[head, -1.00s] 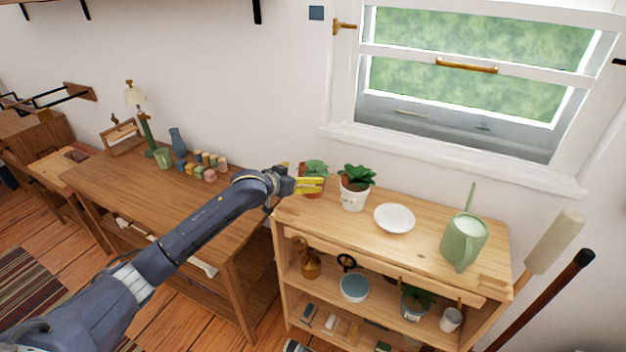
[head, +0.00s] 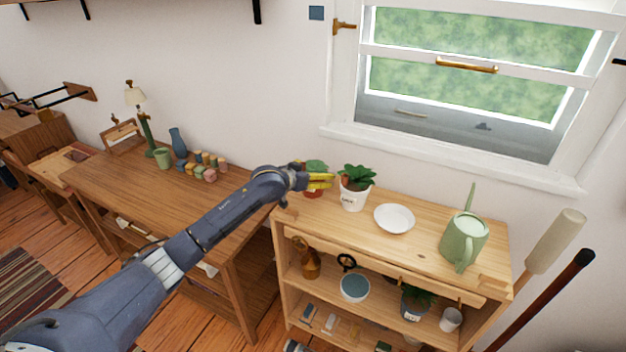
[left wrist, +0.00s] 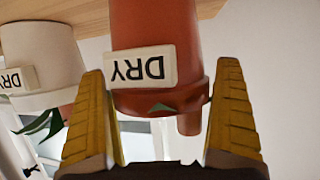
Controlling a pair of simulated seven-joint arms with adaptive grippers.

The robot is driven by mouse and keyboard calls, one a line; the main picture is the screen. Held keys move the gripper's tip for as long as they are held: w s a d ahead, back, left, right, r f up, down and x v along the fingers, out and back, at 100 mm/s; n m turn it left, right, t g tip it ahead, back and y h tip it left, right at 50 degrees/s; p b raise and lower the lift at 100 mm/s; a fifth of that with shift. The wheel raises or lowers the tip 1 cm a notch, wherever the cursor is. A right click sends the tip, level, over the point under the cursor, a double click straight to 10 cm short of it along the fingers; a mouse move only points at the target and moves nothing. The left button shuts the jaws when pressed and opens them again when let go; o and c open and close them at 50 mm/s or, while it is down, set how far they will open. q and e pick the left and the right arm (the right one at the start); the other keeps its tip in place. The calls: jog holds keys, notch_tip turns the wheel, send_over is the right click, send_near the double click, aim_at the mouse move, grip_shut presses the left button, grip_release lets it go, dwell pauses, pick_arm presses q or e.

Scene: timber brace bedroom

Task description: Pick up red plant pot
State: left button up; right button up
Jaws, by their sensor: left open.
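The red plant pot (head: 312,193) stands at the left end of the light wooden shelf top, with a green plant (head: 316,168) in it. My left gripper (head: 322,181) is in front of it and hides part of it. In the left wrist view the red pot (left wrist: 155,70) appears upside down with a "DRY" label. The yellow fingers of the left gripper (left wrist: 157,120) are open, one on each side of the pot's rim, with visible gaps. My right gripper is not in view.
A white pot with a plant (head: 353,198) stands close to the right of the red pot; it also shows in the left wrist view (left wrist: 40,60). A white plate (head: 395,219) and a green watering can (head: 464,241) stand further right. The window sill (head: 440,160) is behind.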

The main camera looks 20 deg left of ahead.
pick_arm(q)
jog(key=shift+c, duration=0.6)
jog(key=c, duration=1.3)
jog(key=shift+r, duration=0.1)
jog(key=shift+c, duration=0.4)
jog(key=shift+r, duration=0.1)
